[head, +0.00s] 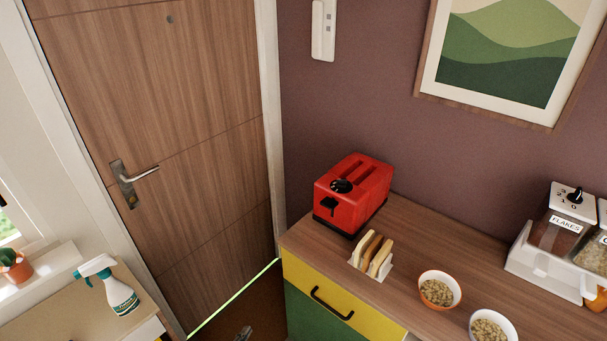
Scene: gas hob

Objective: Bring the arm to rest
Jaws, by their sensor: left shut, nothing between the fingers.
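My left gripper (244,332) shows only as a small grey tip at the bottom edge of the head view, left of the yellow and green cabinet. It is shut and holds nothing. It is apart from the counter and the things on it. The rest of the left arm is below the picture. My right gripper and arm are not in view. No hob shows in this view.
A wooden counter (420,243) carries a red toaster (352,205), a toast rack (372,257), two cereal bowls (440,290) and a cereal dispenser (562,228). A spray bottle (113,287) stands at left. A closed door (160,120) is behind.

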